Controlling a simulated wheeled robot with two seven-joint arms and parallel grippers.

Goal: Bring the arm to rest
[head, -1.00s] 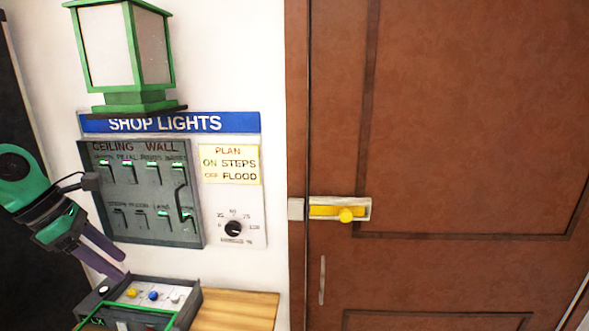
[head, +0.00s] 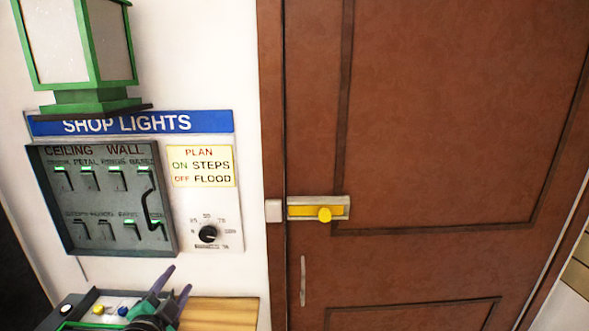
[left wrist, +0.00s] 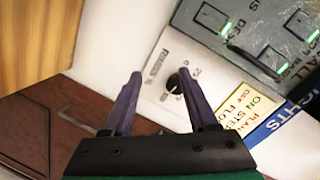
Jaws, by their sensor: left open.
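My left gripper (head: 177,281) is low in the head view, in front of the wooden shelf (head: 222,313) and beside the control box (head: 80,305). Its two purple fingers are apart, with nothing between them. In the left wrist view the open fingers (left wrist: 160,73) frame the black dial (left wrist: 173,83) on the white wall plate, but the head view shows the gripper well below that dial (head: 208,233). My right gripper is not in view.
The grey switch panel (head: 105,205) hangs under the blue SHOP LIGHTS sign (head: 130,123). A green lantern (head: 92,95) is above it. A brown door (head: 440,120) with a yellow-knobbed latch (head: 318,209) stands at the right.

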